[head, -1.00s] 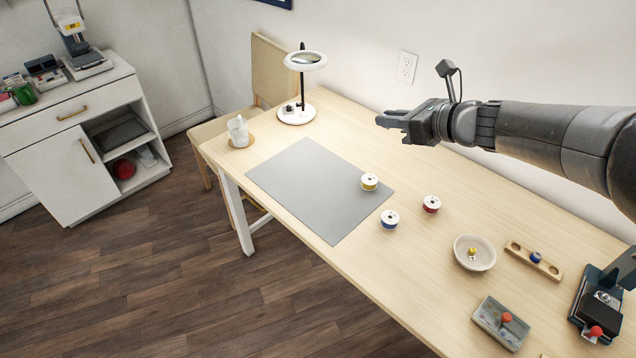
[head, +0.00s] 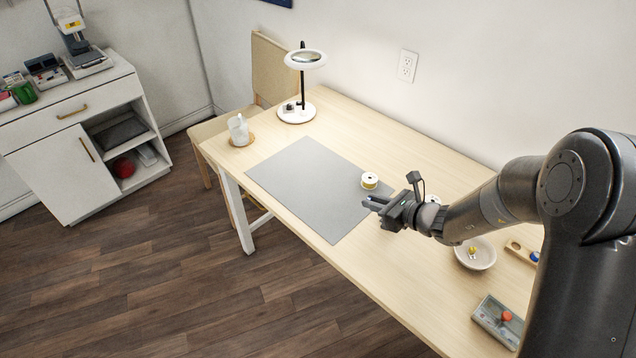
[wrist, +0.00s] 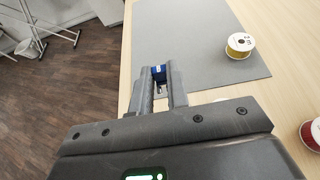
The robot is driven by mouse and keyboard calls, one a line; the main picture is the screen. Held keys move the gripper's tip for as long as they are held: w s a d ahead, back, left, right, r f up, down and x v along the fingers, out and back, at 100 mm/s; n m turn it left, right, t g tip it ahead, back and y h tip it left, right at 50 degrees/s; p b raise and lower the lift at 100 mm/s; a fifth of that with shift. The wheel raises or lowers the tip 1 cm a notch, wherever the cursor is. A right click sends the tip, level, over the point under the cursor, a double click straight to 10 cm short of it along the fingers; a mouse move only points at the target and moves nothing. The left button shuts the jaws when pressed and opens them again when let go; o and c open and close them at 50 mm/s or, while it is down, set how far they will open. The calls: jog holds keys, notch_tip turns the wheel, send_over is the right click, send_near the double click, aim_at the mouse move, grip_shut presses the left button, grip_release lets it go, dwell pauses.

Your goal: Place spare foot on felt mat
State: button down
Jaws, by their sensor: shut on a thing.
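My gripper (head: 369,203) is shut on a small blue-topped piece with a metal part below, which I take to be the spare foot (wrist: 158,72). In the wrist view the foot sits between the fingertips (wrist: 160,80), seen against the grey felt mat (wrist: 190,35). In the head view the gripper appears near the right part of the mat (head: 300,185); its height above it is hard to judge. The foot does not show clearly in the head view.
A yellow spool (head: 369,181) stands on the mat's right side, close to my gripper. A red spool (wrist: 313,134) is right of the gripper. A bowl (head: 475,262) holds a small yellow-topped piece. A lamp (head: 296,113) and mug (head: 238,131) stand beyond the mat, whose middle is clear.

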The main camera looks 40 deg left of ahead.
send_over(330, 224)
notch_tip(330, 224, down, 8)
jog(key=shift+r, duration=0.2)
jog(key=shift+a+f, duration=0.1)
jog(key=shift+f, duration=1.85)
jog(key=c, duration=1.4)
grip_release()
jog(key=shift+f, duration=0.15)
jog(key=shift+r, duration=0.25)
jog(key=v, duration=1.2)
jog(key=shift+f, duration=0.15)
